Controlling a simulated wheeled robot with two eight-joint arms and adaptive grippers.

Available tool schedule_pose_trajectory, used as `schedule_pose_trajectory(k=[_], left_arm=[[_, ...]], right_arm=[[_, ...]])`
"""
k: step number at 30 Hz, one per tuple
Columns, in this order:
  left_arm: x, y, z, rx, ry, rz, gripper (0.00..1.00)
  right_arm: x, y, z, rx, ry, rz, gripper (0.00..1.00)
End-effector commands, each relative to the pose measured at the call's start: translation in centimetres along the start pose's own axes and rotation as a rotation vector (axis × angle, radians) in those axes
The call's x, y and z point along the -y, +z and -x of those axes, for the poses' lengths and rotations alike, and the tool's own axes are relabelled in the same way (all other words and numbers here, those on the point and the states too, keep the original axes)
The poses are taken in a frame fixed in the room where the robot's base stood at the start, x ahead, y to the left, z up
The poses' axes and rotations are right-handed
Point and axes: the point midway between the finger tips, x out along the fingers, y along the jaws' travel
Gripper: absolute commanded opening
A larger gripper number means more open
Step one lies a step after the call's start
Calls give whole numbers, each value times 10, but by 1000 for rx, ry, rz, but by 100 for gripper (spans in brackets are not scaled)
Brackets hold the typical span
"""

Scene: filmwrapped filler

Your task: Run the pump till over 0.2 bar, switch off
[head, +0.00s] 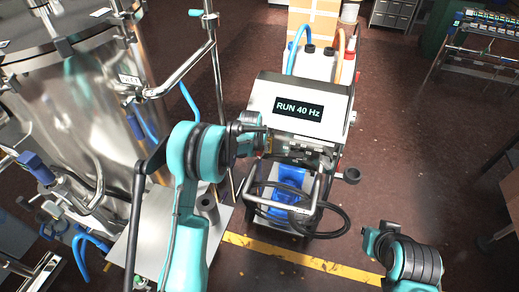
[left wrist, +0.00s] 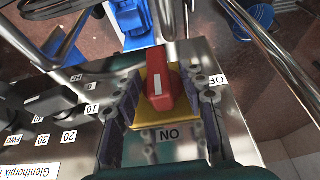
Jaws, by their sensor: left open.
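The pump cart (head: 303,97) stands in the middle of the head view. Its display (head: 299,107) reads "RUN 40 Hz". In the left wrist view, the red rotary switch (left wrist: 158,90) sits on a yellow plate (left wrist: 150,122), with ON and OFF labels beside it. Its white mark points along the handle. My left gripper (left wrist: 165,95) is open, with its fingers on either side of the switch and visible gaps to it. In the head view my left gripper (head: 258,140) is at the cart's front panel. My right arm shows at lower right; its fingers are not visible. I see no readable pressure value.
A black knob (left wrist: 62,108) with a numbered scale and FWD mark sits left of the switch. A large steel tank (head: 75,90) stands at left. A black hose (head: 335,222) hangs on the cart's front frame. Open floor (head: 430,140) lies right of the cart.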

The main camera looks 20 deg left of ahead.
Motion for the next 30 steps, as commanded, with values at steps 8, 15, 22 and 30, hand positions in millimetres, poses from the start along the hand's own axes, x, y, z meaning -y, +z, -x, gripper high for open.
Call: schedule_pose_trajectory(k=[8, 15, 22, 30], left_arm=[[0, 0, -6, 0, 0, 0, 41], [0, 0, -6, 0, 0, 0, 0], [0, 0, -6, 0, 3, 2, 0], [2, 0, -7, -1, 72, 32, 0]], right_arm=[[0, 1, -1, 0, 0, 0, 0], [0, 1, -1, 0, 0, 0, 0], [0, 1, -1, 0, 0, 0, 0], [0, 3, -4, 0, 0, 0, 0]])
